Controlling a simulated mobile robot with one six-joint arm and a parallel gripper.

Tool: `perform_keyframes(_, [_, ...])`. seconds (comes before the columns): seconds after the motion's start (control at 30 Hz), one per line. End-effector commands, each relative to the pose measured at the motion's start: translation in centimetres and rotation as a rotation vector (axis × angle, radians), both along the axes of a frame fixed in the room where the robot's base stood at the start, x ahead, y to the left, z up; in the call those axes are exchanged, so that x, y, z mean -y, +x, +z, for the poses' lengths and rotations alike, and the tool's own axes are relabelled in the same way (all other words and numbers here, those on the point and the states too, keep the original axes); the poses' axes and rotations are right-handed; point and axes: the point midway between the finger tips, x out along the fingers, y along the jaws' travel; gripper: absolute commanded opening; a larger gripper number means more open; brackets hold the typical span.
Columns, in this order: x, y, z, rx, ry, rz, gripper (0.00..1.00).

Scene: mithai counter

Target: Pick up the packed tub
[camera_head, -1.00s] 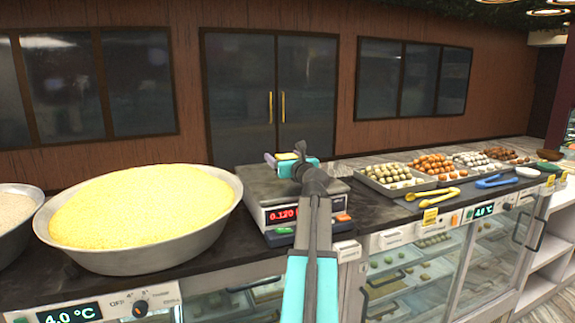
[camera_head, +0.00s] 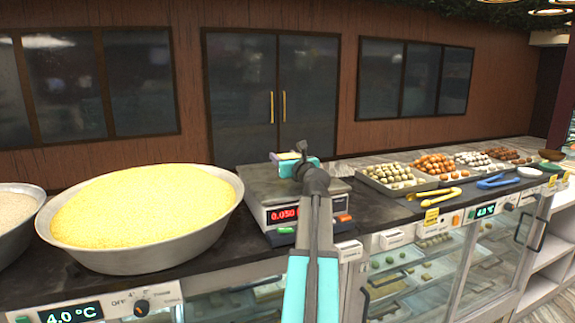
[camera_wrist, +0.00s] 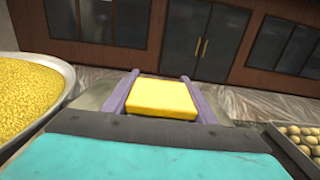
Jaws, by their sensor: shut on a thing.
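The packed tub (camera_wrist: 162,98) shows in the wrist view as a yellow block between the two purple fingers of my gripper (camera_wrist: 160,78). The fingers are shut on its left and right sides. In the head view the tub (camera_head: 288,156) is a small pale yellow patch, mostly hidden by my teal gripper. The tub is over the plate of the weighing scale (camera_head: 260,190). The scale's red display reads about 0.030. A gap between the tub and the plate cannot be made out.
A big metal bowl of yellow grains (camera_head: 222,218) stands left of the scale. To the right are a tray of sweets (camera_head: 375,184), yellow tongs (camera_head: 434,194) and blue tongs (camera_head: 497,182) on the counter. The space above the counter is clear.

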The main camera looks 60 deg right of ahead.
Motion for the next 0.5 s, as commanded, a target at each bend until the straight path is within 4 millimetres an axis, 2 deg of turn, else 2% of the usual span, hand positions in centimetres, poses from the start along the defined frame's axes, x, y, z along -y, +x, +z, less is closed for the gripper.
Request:
perform_keyframes(0.23, [0.0, 0.0, 0.3, 0.0, -0.001, 0.0, 0.23])
perform_keyframes(0.5, [0.1, 0.0, 1.8, 0.0, -0.002, 0.001, 0.23])
